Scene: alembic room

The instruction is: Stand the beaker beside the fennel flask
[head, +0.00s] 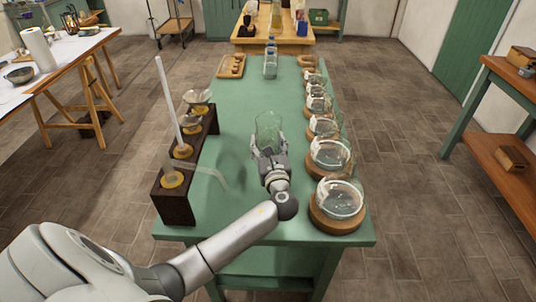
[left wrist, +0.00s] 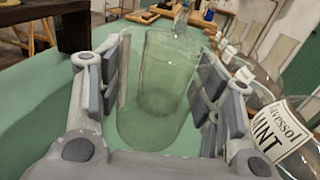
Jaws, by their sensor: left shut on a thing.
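The clear glass beaker (head: 269,126) is upright between the fingers of my left gripper (head: 269,150), over the middle of the green table. In the left wrist view the beaker (left wrist: 160,75) fills the space between the finger pads of the left gripper (left wrist: 160,90), which is shut on it. I cannot tell whether its base touches the table. Several round glass flasks stand on wooden rings along the right edge. The nearest flask (head: 341,198) is right of my arm. One label (left wrist: 278,128) in the wrist view reads MINT. I cannot tell which flask is fennel. My right gripper is not in view.
A dark wooden rack (head: 176,200) with funnels and a tall white rod (head: 170,100) stands on the left.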

